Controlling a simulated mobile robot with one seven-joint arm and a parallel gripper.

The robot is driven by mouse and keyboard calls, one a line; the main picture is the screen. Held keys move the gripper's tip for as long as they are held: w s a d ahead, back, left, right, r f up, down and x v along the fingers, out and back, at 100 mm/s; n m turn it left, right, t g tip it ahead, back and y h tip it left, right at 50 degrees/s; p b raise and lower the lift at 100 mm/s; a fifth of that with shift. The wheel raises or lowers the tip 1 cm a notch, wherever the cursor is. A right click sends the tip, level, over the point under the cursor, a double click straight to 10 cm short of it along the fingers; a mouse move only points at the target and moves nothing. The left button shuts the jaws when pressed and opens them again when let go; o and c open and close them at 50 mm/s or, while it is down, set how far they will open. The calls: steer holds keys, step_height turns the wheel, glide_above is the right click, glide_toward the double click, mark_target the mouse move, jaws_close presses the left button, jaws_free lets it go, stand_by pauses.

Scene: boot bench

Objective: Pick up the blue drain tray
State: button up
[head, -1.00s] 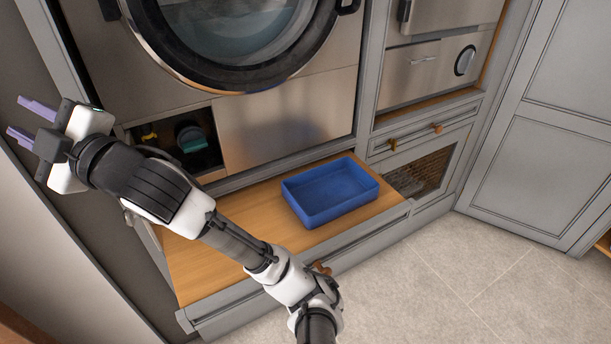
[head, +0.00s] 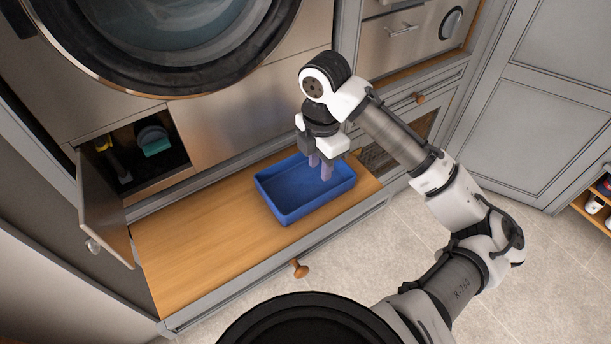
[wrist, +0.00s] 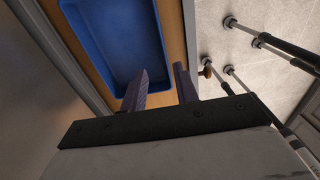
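The blue drain tray (head: 302,212) is an empty, shallow rectangular tray, lying on the pulled-out wooden board (head: 200,235) below the appliance. It also shows at the top of the wrist view (wrist: 118,40). My gripper (head: 320,169) points down over the tray's right part in the head view. I cannot tell whether the fingers touch the tray.
A small hatch door (head: 106,210) stands open at the left, by a compartment with a teal-and-grey part (head: 153,140). The round appliance door (head: 170,40) is above. A wooden knob (head: 299,269) sticks out from the board's front. The board left of the tray is clear.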

glide_above(321, 205)
steer(key=f, duration=0.5)
steer(key=a+f, duration=0.1)
steer(key=f, duration=0.1)
steer(key=shift+w+f, duration=0.2)
steer(key=shift+w, duration=0.1)
steer(key=shift+s+d+f, duration=0.1)
steer(key=shift+d+f, duration=0.1)
steer(key=shift+f, duration=0.65)
steer(key=shift+w+d+f, duration=0.1)
steer(key=shift+d+f, duration=0.05)
steer(key=shift+f, duration=0.75)
steer(key=shift+s+d+f, duration=0.1)
steer(key=shift+d+f, duration=0.1)
steer(key=shift+f, duration=0.65)
jaws_close()
